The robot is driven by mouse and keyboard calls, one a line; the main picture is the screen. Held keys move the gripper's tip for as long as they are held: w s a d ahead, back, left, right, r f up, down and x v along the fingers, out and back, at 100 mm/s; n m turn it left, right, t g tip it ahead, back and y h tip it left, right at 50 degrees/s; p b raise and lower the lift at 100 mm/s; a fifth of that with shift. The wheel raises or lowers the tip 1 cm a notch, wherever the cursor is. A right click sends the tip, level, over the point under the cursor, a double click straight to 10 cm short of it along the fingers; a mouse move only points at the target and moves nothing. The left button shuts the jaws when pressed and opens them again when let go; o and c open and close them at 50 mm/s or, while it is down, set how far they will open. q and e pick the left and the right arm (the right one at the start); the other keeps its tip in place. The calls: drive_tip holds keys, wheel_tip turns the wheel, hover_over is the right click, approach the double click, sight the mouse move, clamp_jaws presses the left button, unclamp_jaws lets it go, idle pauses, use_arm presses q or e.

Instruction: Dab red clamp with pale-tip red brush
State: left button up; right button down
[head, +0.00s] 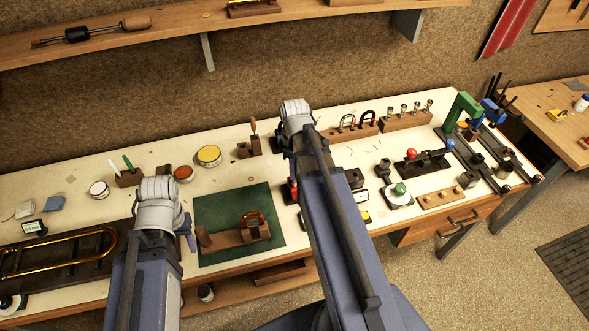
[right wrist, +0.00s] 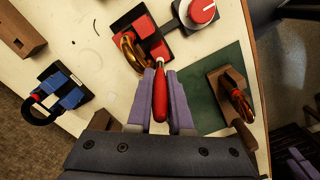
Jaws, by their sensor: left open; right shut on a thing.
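In the right wrist view my right gripper (right wrist: 160,82) has its purple fingers shut on the red handle of a brush (right wrist: 160,98). In the head view my right arm covers much of this spot. My left gripper (head: 188,241) is open, mostly hidden by its wrist, left of the green mat.
A wooden block with a reddish ring (head: 253,226) stands on the green mat (head: 215,205). A black stand with blue pads (right wrist: 62,92) and a red knob (right wrist: 202,10) are near the right gripper. A brass slide (head: 60,252) lies at left. Jars and tools stand along the bench.

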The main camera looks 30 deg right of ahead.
drive_tip(key=shift+f+b, duration=0.5)
drive_tip(key=shift+b, duration=0.05)
idle(2.4)
wheel_tip(320, 180, up, 7)
drive_tip(key=p, duration=0.7)
idle(0.4)
